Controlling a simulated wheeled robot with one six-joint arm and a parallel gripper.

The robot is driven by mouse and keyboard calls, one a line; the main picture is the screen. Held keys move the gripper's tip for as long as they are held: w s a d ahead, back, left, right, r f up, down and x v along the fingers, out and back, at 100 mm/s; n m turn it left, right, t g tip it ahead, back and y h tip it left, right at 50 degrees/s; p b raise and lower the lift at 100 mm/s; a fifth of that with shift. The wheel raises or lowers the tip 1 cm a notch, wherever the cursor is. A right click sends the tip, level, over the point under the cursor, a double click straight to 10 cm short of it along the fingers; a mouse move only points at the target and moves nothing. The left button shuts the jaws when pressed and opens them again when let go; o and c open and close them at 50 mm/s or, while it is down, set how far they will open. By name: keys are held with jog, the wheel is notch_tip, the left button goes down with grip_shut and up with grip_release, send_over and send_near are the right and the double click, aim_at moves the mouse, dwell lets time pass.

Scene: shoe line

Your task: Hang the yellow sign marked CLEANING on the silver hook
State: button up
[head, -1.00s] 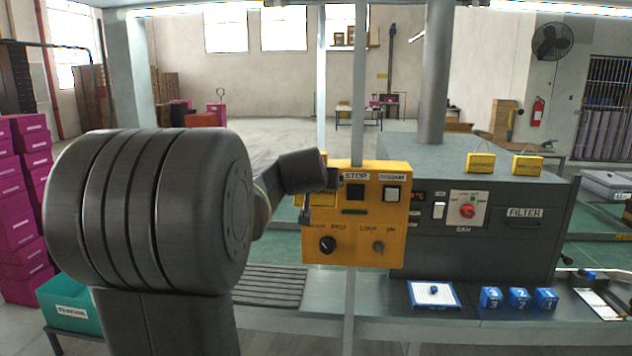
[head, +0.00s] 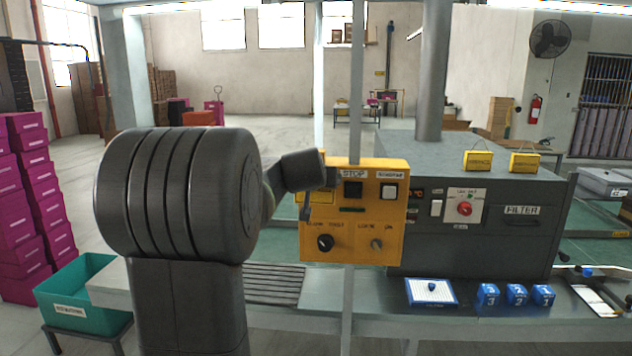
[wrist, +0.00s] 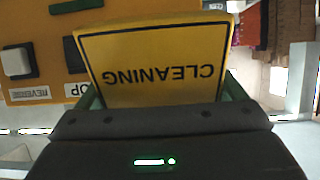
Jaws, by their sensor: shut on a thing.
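The yellow sign marked CLEANING (wrist: 155,65) fills the middle of the wrist view, its lettering upside down there. My gripper (wrist: 162,98) is shut on the sign, with a finger showing at each side of its near edge. In the head view my arm reaches to the left side of the yellow control box, and the sign is hard to tell from the box there. I cannot make out the silver hook in either view.
The yellow control box (head: 385,232) with buttons and knobs stands close beside my gripper. Two other yellow signs (head: 478,161) (head: 524,163) stand on the dark machine (head: 480,245). Blue numbered blocks (head: 517,294) and a blue-edged tray (head: 416,299) lie on the bench.

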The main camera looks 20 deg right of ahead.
dwell(0.4)
jog(key=o, duration=0.8)
jog(key=shift+s+a, duration=0.1)
jog(key=b+v, duration=0.2)
jog(key=v, duration=1.1)
jog(key=shift+s+r, duration=0.15)
jog(key=shift+s, duration=0.1)
jog(key=p+x, duration=0.2)
jog(key=x, duration=1.1)
jog(key=shift+w, duration=0.4)
jog(key=shift+s, duration=0.1)
jog(key=shift+s+r, duration=0.1)
